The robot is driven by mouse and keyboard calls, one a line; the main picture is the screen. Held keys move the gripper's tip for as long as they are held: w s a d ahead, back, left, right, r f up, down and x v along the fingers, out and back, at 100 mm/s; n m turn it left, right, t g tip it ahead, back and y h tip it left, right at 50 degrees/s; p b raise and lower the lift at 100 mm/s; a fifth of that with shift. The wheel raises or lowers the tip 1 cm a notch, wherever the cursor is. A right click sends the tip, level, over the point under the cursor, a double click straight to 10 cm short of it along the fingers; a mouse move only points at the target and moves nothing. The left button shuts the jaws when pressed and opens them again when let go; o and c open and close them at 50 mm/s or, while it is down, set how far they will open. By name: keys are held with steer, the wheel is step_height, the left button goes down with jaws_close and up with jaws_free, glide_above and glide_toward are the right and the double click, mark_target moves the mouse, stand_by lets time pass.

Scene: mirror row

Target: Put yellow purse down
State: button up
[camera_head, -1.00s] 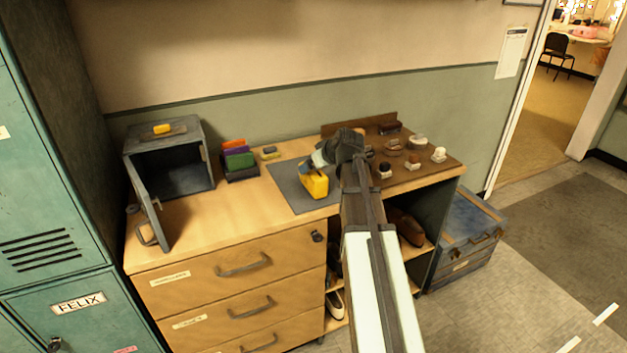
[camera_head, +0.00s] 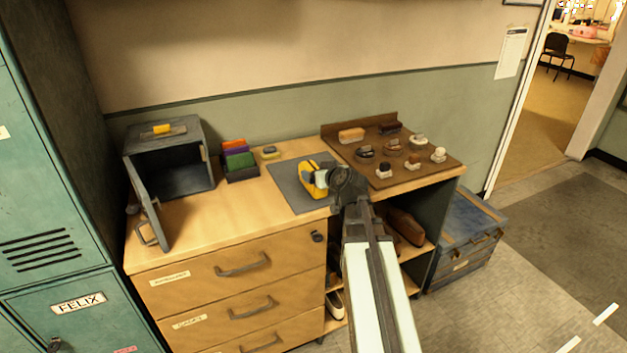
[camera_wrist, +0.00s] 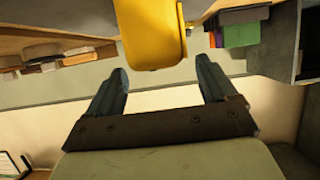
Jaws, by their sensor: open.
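The yellow purse (camera_head: 308,184) rests on the dark grey mat (camera_head: 285,183) on the wooden counter. My gripper (camera_head: 324,178) is at its right side in the head view and partly covers it. In the wrist view the yellow purse (camera_wrist: 154,30) shows at the top, beyond and between the fingertips of my gripper (camera_wrist: 162,80). The two fingers are spread wide, with a gap on each side of the purse's near end. The purse's far part is cut off by the picture edge.
An open grey metal box (camera_head: 180,165) with its door swung out stands at the left. Colored blocks in a dark holder (camera_head: 238,162) stand behind the mat. A brown board (camera_head: 400,170) with several brushes and small jars lies right of the mat.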

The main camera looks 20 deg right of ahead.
steer(key=x, duration=0.3)
steer(key=shift+w+f, duration=0.15)
steer(key=shift+w, duration=0.15)
steer(key=c, duration=1.3)
steer(key=shift+o, duration=0.2)
